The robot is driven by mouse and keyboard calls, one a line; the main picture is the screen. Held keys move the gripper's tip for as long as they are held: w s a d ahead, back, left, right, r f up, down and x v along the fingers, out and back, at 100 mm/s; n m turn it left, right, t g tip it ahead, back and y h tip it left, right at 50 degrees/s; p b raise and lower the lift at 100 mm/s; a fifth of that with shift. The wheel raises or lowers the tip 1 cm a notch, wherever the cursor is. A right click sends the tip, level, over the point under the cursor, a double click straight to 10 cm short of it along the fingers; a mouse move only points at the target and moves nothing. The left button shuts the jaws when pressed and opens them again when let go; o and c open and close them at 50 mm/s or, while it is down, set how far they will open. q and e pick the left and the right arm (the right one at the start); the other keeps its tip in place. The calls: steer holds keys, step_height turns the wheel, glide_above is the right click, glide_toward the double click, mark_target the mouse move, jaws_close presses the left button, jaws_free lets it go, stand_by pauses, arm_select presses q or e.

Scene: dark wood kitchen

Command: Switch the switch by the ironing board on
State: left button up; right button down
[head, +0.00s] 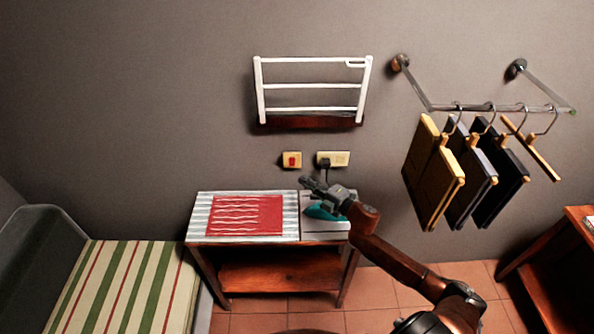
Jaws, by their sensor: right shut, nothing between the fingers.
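A small switch (291,160) with a red rocker on a yellowish plate is on the grey wall, above the ironing board (202,211). Whether the rocker is on or off is too small to tell. The ironing board has a striped top on a wooden stand, with a red cloth on it. My right gripper (304,182) is shut and empty, just below and to the right of the switch, and looks apart from it. Its arm comes in from the lower right. My left gripper is not in view.
A socket (339,158) with a plug is right of the switch. A teal iron (319,212) stands on the board's right end, partly behind my right arm. A white rack (312,86) hangs above. Clothes on hangers (433,175) hang at right. A striped bench (125,285) is at left.

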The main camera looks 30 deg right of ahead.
mark_target(292, 162)
steer(key=w, duration=0.5)
steer(key=w+d+f, duration=0.1)
steer(key=w, duration=0.1)
steer(key=shift+w, duration=0.2)
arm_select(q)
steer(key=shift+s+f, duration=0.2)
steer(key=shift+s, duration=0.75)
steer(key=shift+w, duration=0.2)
